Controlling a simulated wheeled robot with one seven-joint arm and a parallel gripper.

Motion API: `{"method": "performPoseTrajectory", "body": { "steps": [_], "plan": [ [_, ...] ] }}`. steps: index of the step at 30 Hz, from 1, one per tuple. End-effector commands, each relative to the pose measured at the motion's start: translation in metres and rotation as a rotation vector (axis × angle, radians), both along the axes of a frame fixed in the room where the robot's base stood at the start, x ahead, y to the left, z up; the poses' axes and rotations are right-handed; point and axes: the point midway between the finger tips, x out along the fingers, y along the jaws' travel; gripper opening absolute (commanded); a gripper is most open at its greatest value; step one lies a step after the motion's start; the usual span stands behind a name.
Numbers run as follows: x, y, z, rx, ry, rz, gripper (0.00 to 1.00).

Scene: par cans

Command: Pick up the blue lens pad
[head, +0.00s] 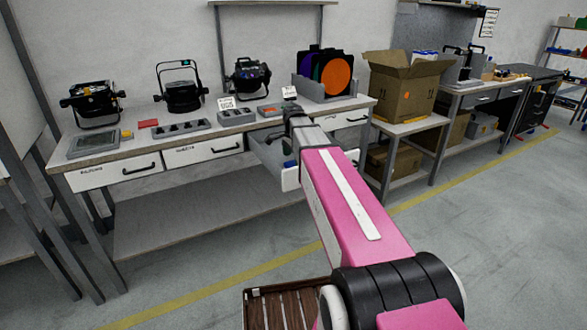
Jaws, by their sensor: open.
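My pink arm reaches out over the workbench (140,145), and my gripper (279,134) is at its far end, above an open drawer (268,153) under the bench top. The gripper is small and dark here and is open, with nothing seen in it. A small blue item (289,164) shows inside the drawer, beside my arm; it may be the blue lens pad, but it is too small to be sure. My arm hides part of the drawer and its contents.
Several stage lamps, such as one black lamp (180,92), stand on the bench. A rack of coloured filters (325,75) stands at its right. Grey trays (236,117) lie near the front edge. A cardboard box (402,85) sits on a side table. Floor at right is clear.

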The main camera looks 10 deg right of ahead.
Motion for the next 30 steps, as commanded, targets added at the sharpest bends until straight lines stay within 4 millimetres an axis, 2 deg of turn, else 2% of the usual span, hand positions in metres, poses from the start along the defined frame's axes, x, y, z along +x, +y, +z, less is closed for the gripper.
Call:
{"method": "performPoseTrajectory", "body": {
  "steps": [8,16,17,21,22,30],
  "plan": [
    [-0.002,0.0,-0.036,0.0,0.001,0.0,1.0],
    [-0.002,0.0,-0.039,0.0,0.0,0.0,1.0],
    [-0.002,0.0,-0.039,0.0,0.0,0.0,0.94],
    [-0.002,0.0,-0.039,0.0,0.0,0.0,0.48],
    [-0.002,0.0,-0.039,0.0,0.0,0.0,0.46],
    [-0.002,0.0,-0.039,0.0,0.0,0.0,0.45]
  ]
}}
